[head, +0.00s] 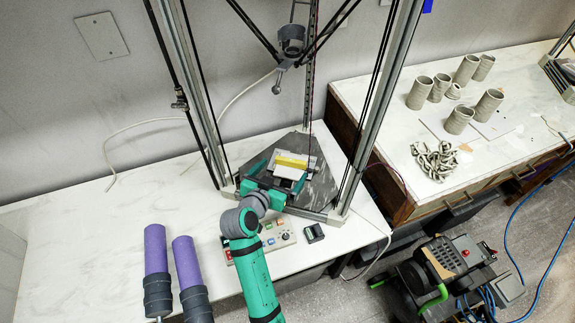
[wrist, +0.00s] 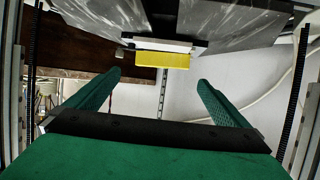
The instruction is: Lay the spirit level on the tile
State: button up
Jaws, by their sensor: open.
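The yellow spirit level (head: 291,161) appears to lie flat across the pale tile (head: 288,172) on the dark plate inside the delta frame. In the wrist view the yellow level (wrist: 162,60) shows along the edge of the white tile (wrist: 158,43); whether it touches along its whole length I cannot tell. My gripper (head: 278,176) is on the near side of the tile, its fingers spread. In the wrist view my gripper (wrist: 159,79) is open with nothing between its fingertips, and the level is beyond them, apart from both. My gripper hides part of the tile's near edge.
The dark plate (head: 323,187) stands between upright frame posts, with a nozzle (head: 291,40) hanging above. A control box (head: 279,238) and a small dark device (head: 314,233) sit in front. The white table's left part (head: 80,215) is clear.

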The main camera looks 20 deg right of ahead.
jog(key=v, duration=0.4)
jog(key=shift+w+a, duration=0.1)
jog(key=shift+a, duration=0.1)
dwell(0.4)
